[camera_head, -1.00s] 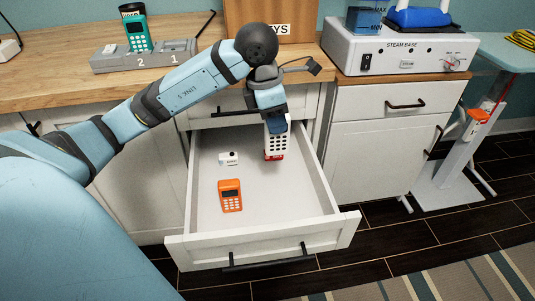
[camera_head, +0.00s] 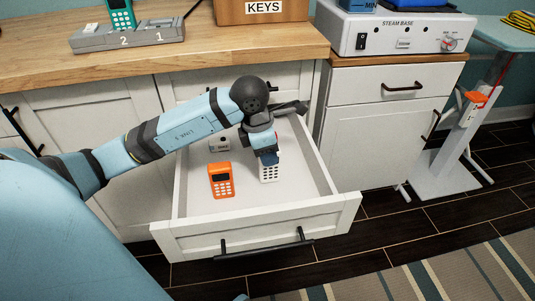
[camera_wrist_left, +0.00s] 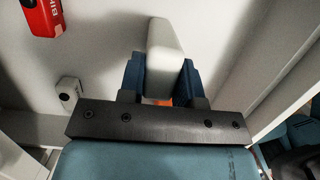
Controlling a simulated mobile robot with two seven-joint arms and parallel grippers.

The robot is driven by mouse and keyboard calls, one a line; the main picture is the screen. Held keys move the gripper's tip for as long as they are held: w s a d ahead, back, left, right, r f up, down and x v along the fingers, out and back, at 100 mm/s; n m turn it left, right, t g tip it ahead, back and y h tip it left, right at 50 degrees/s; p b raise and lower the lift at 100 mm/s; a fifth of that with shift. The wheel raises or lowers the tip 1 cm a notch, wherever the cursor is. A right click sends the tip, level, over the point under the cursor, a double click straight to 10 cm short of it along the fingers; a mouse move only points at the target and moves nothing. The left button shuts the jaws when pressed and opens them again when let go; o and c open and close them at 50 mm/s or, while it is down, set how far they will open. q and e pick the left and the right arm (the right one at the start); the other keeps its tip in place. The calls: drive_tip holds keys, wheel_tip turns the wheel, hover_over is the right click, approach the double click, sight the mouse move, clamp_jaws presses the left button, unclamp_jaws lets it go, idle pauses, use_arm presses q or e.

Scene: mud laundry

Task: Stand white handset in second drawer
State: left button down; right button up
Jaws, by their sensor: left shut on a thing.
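The white handset (camera_head: 269,173), with a dark keypad, is upright inside the open drawer (camera_head: 250,208). My left gripper (camera_head: 267,157) is shut on its top from above. In the left wrist view the handset (camera_wrist_left: 165,38) shows as a pale block between my blue fingers (camera_wrist_left: 160,78). I cannot tell whether its lower end touches the drawer floor. An orange handset (camera_head: 220,180) lies in the drawer just left of it. My right gripper is not in view.
A small white device (camera_head: 219,144) lies behind the orange handset. The left wrist view shows a red item (camera_wrist_left: 42,16) in the drawer. A grey dock (camera_head: 127,37) with a teal handset (camera_head: 121,13) is on the counter. The drawer's front right floor is clear.

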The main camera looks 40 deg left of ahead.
use_arm(q)
drive_tip(key=shift+r, duration=0.15)
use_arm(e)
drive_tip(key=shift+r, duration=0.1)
use_arm(q)
drive_tip(key=shift+f, duration=0.2)
drive_tip(key=c, duration=0.8)
unclamp_jaws()
drive_tip(key=shift+r, duration=0.3)
drive_tip(key=p+v, duration=0.4)
drive_tip(key=v, duration=0.7)
drive_tip(key=shift+r+p, duration=0.3)
drive_tip(key=shift+r, duration=0.1)
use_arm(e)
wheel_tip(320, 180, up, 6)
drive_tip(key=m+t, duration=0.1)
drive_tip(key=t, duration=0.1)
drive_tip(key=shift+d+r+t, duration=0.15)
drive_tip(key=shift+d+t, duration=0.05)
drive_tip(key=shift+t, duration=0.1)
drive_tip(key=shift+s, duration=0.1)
